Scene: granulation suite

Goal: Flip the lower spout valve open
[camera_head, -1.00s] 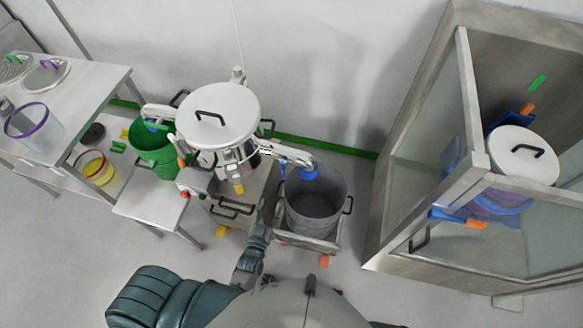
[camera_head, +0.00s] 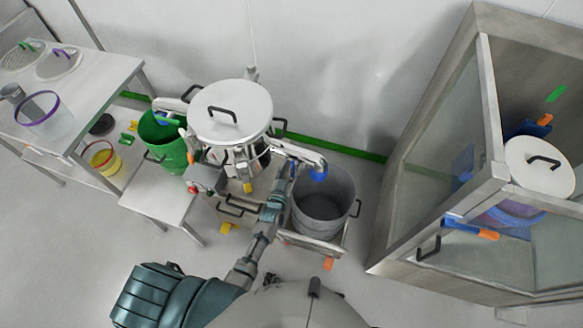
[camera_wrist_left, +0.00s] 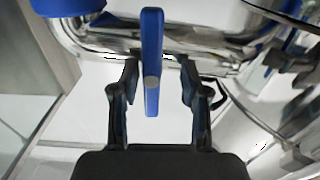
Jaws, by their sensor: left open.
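The valve's blue lever (camera_wrist_left: 152,50) stands upright in the left wrist view, with a round pivot on its face. It is in front of the shiny metal spout (camera_wrist_left: 100,38), which also runs right from the lidded vessel (camera_head: 230,112) in the head view (camera_head: 298,152). My left gripper (camera_wrist_left: 158,72) is open, with one finger on each side of the lever and gaps visible on both sides. In the head view my left gripper (camera_head: 287,172) is small, just below the spout. My right gripper is not in view.
A grey bucket (camera_head: 341,195) stands under the spout's blue end (camera_head: 318,174). A green bucket (camera_head: 165,145) is left of the vessel. A glass-sided cabinet (camera_head: 437,125) stands at the right, and a metal table (camera_head: 105,85) at the left.

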